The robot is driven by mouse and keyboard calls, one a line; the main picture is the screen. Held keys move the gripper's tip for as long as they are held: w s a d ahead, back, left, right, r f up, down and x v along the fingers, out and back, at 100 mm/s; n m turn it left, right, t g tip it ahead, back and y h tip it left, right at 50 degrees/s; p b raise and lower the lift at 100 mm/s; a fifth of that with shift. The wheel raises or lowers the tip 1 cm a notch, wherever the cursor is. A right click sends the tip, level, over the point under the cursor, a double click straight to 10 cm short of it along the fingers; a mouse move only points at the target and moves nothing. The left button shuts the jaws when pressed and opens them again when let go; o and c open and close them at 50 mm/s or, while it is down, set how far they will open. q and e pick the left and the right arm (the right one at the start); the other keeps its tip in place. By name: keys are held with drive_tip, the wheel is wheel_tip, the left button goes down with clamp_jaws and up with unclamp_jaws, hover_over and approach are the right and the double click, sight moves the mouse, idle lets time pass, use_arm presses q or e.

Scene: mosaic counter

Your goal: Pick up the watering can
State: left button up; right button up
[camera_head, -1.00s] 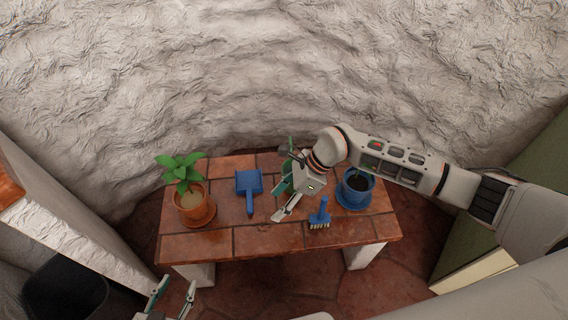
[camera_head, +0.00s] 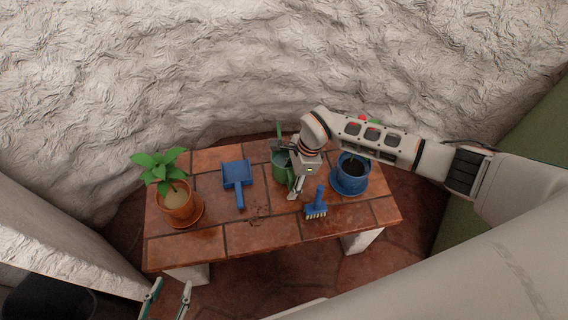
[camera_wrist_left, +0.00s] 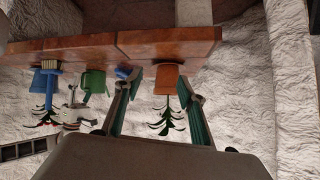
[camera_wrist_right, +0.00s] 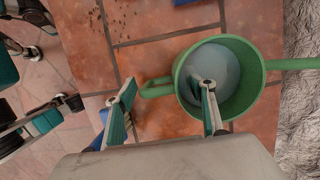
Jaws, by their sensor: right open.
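The green watering can (camera_head: 279,170) stands on the tiled bench, partly hidden behind my right gripper (camera_head: 291,174). In the right wrist view the can (camera_wrist_right: 255,80) shows its round open top, a pale inside, a handle on the left and a spout on the right. My right gripper (camera_wrist_right: 168,90) is open there. One finger reaches over the can's opening and the other is outside, with the handle between them. Contact cannot be told. My left gripper (camera_head: 168,296) is open and empty, low in front of the bench's left end.
On the bench (camera_head: 190,245) are a potted plant (camera_head: 176,205) at left, a blue dustpan (camera_head: 237,175), a blue brush (camera_head: 316,203) close to my right gripper, and a blue pot (camera_head: 351,176) at right. A rough white wall (camera_head: 240,70) rises behind.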

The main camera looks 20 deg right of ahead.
drive_tip(key=shift+a+f, duration=0.1)
drive_tip(key=shift+f, duration=0.35)
drive_tip(key=shift+w+r, duration=0.1)
drive_tip(key=shift+r, duration=0.05)
clamp_jaws()
use_arm(q)
drive_tip(key=shift+w+r, duration=0.3)
drive_tip(key=shift+w, duration=0.15)
use_arm(e)
drive_tip(key=r+p, duration=0.1)
drive_tip(key=r, duration=0.5)
drive_tip(key=r+p, duration=0.1)
drive_tip(key=r, duration=0.2)
drive_tip(key=shift+w+r+p, duration=0.25)
drive_tip(key=shift+r+p, duration=0.1)
use_arm(q)
drive_tip(key=shift+s+a+r+p, duration=0.2)
drive_tip(key=shift+s+a+p, duration=0.45)
drive_tip(key=shift+p, duration=0.4)
use_arm(e)
wheel_tip(320, 180, up, 10)
drive_tip(key=shift+s+r, duration=0.2)
drive_tip(key=shift+s, duration=0.05)
